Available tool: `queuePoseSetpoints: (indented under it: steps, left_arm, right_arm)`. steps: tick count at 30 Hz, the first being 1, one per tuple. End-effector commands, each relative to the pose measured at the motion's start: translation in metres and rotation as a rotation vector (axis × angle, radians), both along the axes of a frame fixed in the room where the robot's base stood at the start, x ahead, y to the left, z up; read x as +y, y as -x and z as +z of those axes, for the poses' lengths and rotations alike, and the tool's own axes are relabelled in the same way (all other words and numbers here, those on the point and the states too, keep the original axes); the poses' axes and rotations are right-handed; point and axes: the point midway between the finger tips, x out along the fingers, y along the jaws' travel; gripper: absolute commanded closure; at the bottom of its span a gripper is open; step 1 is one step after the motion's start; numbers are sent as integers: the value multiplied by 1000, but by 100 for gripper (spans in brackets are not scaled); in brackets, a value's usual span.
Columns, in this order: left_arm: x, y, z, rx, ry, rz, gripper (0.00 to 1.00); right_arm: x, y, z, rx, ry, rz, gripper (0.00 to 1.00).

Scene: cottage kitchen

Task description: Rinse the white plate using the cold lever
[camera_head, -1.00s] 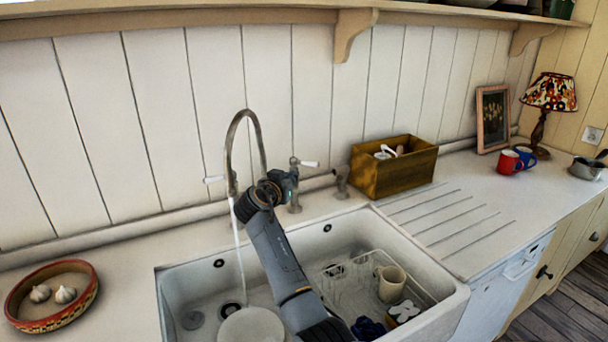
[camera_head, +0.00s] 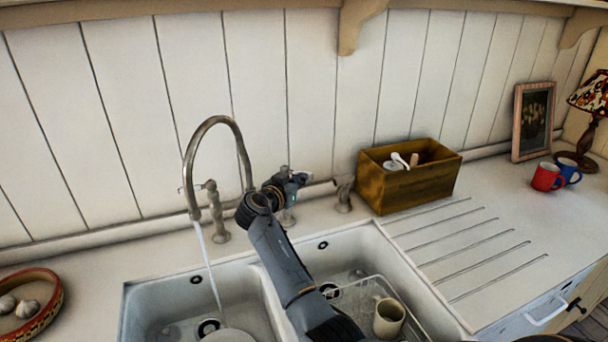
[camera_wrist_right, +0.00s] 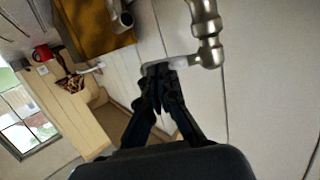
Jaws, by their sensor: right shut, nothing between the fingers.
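The white plate (camera_head: 228,336) is in the left sink basin, mostly cut off by the bottom edge of the head view. Water (camera_head: 208,265) runs from the arched tap (camera_head: 215,124) down to the plate's far edge; I cannot tell if it hits the plate. My right gripper (camera_head: 296,179) is at the right tap pillar (camera_head: 288,216) and hides its lever. In the right wrist view, my shut, empty fingers (camera_wrist_right: 160,72) are right by the lever's white handle (camera_wrist_right: 178,62); contact is unclear. A second pillar (camera_head: 215,212) stands left. My left gripper is out of view.
A wooden box (camera_head: 408,190) with utensils stands right of the tap. A wire rack with a beige cup (camera_head: 389,318) sits in the right basin. A bowl of garlic (camera_head: 30,303) is at far left. The ribbed drainboard (camera_head: 470,245) is clear.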

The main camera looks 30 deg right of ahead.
Motion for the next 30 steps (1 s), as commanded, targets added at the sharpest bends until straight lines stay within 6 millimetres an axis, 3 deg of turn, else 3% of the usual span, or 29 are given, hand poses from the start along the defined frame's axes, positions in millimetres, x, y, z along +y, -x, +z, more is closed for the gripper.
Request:
queuePoseSetpoints:
  steps: [17,30]
  left_arm:
    - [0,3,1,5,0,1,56]
    - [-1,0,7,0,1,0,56]
  right_arm:
    - [2,0,-1,0,0,8,100]
    - [-6,0,0,-1,1,122,100]
